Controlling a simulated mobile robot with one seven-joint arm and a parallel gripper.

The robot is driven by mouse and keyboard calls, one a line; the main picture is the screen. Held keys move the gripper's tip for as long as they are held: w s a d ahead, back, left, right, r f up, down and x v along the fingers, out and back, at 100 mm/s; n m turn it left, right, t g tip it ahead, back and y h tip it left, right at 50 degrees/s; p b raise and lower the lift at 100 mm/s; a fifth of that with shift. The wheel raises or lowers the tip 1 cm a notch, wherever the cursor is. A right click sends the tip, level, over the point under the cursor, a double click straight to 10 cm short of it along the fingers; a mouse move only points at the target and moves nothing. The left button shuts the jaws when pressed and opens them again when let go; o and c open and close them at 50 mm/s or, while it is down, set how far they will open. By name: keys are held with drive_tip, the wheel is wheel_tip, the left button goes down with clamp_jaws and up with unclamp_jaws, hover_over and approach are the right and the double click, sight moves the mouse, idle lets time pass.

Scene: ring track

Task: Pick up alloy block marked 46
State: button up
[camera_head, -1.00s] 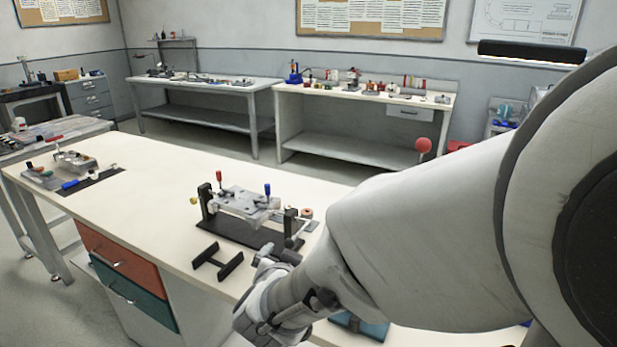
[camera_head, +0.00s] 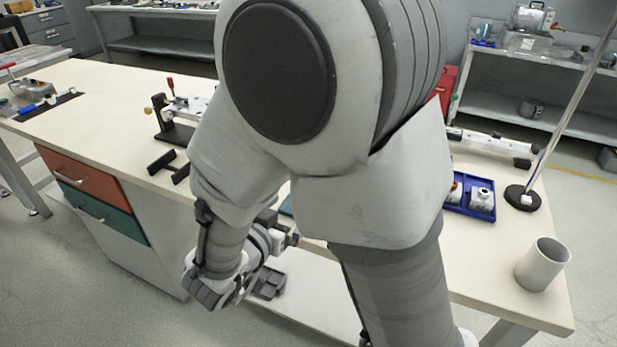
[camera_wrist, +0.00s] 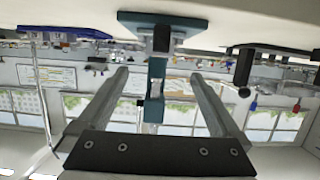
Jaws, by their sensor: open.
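I cannot read a 46 on any block. In the head view, a blue tray (camera_head: 470,198) on the bench holds a silvery metal part (camera_head: 482,197) and a smaller part beside it; any markings are too small to read. My gripper (camera_wrist: 160,78) is open and empty in the wrist view, its two fingers spread. A teal fixture (camera_wrist: 185,22) on the bench shows between and beyond the fingertips, apart from them. The wrist picture is upside down. In the head view my arm hides the middle of the bench, and the fingers are not clear.
A dark stand with clamps (camera_head: 180,132) is left of my arm. A grey cup (camera_head: 543,264) stands at the right front corner, near a pole on a round black base (camera_head: 522,198). Red and teal drawers (camera_head: 100,212) are under the left side. The bench's left part is mostly clear.

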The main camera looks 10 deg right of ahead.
drive_tip(key=b+x, duration=0.1)
drive_tip(key=x, duration=0.6)
drive_tip(key=shift+f+b, duration=0.15)
drive_tip(key=shift+b, duration=0.25)
drive_tip(key=shift+r+b+x, duration=0.15)
drive_tip(key=shift+b+x, duration=0.45)
drive_tip(key=shift+x, duration=0.95)
drive_tip(key=shift+r+b+x, duration=0.15)
drive_tip(key=shift+b+x, duration=0.4)
drive_tip(key=shift+x, duration=1)
drive_tip(key=shift+r, duration=0.1)
clamp_jaws()
